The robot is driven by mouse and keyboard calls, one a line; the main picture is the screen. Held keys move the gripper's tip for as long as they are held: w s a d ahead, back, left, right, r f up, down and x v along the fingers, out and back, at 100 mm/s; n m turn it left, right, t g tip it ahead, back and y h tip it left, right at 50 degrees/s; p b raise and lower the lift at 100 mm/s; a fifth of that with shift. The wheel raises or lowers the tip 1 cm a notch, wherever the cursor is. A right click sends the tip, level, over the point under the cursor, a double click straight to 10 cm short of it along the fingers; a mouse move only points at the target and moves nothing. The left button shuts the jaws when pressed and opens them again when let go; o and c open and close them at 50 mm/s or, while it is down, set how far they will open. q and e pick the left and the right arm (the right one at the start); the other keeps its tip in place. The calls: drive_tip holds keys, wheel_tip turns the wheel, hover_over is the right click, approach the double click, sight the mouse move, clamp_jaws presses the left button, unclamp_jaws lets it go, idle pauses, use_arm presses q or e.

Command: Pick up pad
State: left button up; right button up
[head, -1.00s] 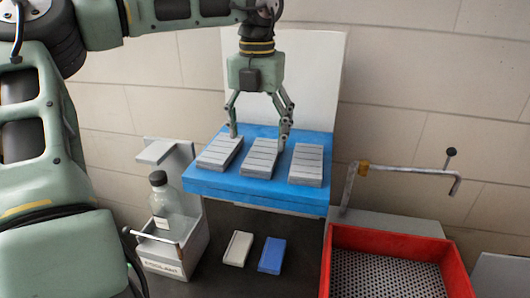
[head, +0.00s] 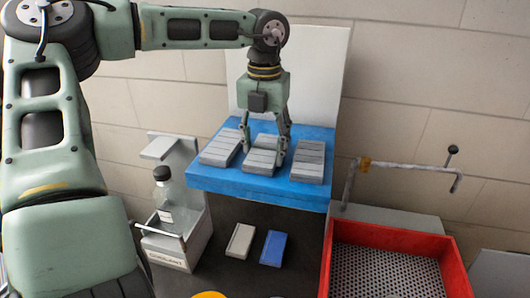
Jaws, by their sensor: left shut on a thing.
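Three grey grooved pads lie in a row on a blue block: a left pad (head: 220,148), a middle pad (head: 262,158) and a right pad (head: 309,161). My left gripper (head: 264,150) points down over the middle pad, with a finger at each side of it. It is shut on the middle pad, which still appears to sit at the blue block's surface; I cannot tell if there is a gap beneath. My right gripper is not in view.
The blue block (head: 255,190) stands before a white panel (head: 318,85). A white and a blue small block (head: 273,248) lie on the dark surface below. A bottle (head: 165,195) stands in a white holder at left. A red tray (head: 400,236) with a perforated floor and a bent pipe (head: 410,168) are at right.

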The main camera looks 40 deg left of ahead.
sight(266, 150)
use_arm(q)
drive_tip(key=shift+r, duration=0.1)
drive_tip(key=shift+c, duration=0.2)
drive_tip(key=r+b, duration=0.2)
drive_tip(key=r, duration=0.2)
drive_tip(key=shift+d, duration=0.2)
drive_tip(key=d+r+b, duration=0.2)
drive_tip(key=d+r, duration=0.4)
drive_tip(key=d, duration=0.5)
drive_tip(key=shift+r, duration=0.35)
